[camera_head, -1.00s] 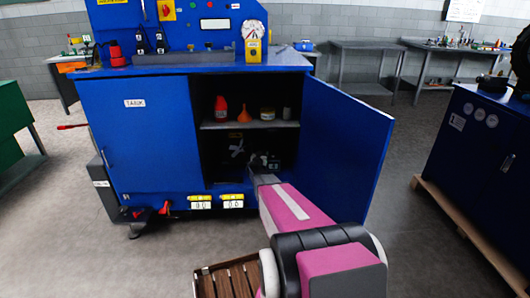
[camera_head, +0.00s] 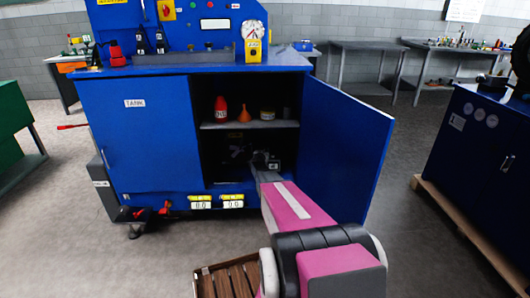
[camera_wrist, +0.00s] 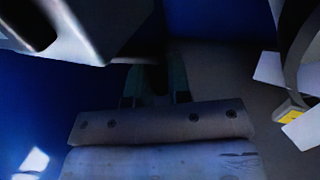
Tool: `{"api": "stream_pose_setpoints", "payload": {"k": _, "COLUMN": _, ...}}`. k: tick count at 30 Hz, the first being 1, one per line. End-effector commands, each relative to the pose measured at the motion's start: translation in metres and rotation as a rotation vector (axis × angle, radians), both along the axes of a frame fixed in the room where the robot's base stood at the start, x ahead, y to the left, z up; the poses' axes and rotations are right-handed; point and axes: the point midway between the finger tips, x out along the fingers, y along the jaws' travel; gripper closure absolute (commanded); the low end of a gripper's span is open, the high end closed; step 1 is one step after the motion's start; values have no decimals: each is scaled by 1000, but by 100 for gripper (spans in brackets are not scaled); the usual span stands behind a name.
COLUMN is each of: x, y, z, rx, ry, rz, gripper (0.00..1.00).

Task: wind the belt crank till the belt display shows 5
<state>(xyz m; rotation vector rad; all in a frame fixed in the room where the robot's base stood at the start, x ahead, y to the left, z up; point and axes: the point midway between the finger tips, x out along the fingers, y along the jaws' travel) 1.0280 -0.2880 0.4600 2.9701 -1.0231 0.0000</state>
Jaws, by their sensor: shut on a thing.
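My gripper (camera_head: 263,163) reaches into the lower part of the open blue cabinet (camera_head: 138,130). In the wrist view its two fingers (camera_wrist: 155,88) are close together on a dark piece between them, which appears to be the belt crank's handle. The crank itself is small, dark and mostly hidden by my gripper and the shadow. Two yellow-framed displays sit on the cabinet's bottom edge, a left one (camera_head: 201,202) and a right one (camera_head: 232,201). Their digits look like zeros but are too small to read surely, and I cannot tell which is the belt display.
The cabinet door (camera_head: 345,137) stands open to the right of my arm. A shelf (camera_head: 250,125) above my gripper holds a red bottle (camera_head: 221,109), an orange funnel (camera_head: 244,115) and a jar (camera_head: 267,114). A second blue cabinet (camera_head: 480,150) stands at the right, with clear floor between.

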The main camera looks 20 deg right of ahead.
Motion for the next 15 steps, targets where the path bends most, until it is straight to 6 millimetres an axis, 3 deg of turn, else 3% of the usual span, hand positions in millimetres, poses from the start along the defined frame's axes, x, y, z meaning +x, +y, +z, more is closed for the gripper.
{"api": "stream_pose_setpoints", "payload": {"k": 15, "x": 17, "y": -7, "z": -2, "rx": 2, "ry": 0, "rz": -293, "gripper": 100}}
